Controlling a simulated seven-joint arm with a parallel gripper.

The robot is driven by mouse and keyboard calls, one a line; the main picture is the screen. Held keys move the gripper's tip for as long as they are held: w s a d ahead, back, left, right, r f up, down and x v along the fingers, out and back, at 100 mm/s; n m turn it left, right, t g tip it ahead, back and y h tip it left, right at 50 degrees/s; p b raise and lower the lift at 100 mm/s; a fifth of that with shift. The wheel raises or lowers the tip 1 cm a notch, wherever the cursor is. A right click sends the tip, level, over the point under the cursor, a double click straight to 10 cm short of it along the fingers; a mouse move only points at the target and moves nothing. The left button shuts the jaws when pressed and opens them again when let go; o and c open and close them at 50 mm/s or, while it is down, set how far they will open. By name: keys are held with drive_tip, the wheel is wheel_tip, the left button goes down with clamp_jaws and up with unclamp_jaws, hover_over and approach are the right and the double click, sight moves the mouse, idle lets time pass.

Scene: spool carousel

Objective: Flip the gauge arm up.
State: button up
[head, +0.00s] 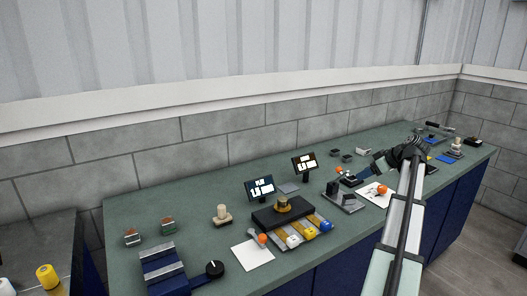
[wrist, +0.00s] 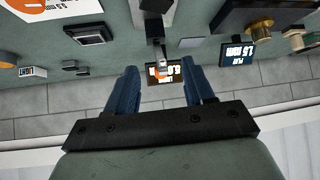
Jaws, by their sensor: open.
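My gripper (head: 377,164) is open, to the right of the gauge in the head view. Both fingers also show in the wrist view (wrist: 160,68), apart, with nothing visibly clamped. I cannot tell whether either finger touches the arm. A lit display (wrist: 172,74) shows behind it.
Another display (head: 260,188) stands left, near a dark block with a gold spool (head: 283,205). Small dark trays (head: 334,156) sit by the wall. The bench front-left holds a blue fixture (head: 162,266).

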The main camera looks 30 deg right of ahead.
drive_tip(key=w+a+r+h, duration=0.1)
drive_tip(key=w+a, duration=1.1)
drive_tip(key=w, duration=0.3)
drive_tip(key=w+a+r+m+h, duration=0.1)
drive_tip(key=w+a+r, duration=0.1)
drive_tip(key=w+a, duration=1.1)
drive_tip(key=shift+w+a+r+t, duration=0.15)
drive_tip(key=shift+w+a+t, duration=0.15)
drive_tip(key=shift+w, duration=1)
drive_tip(key=shift+c, duration=0.5)
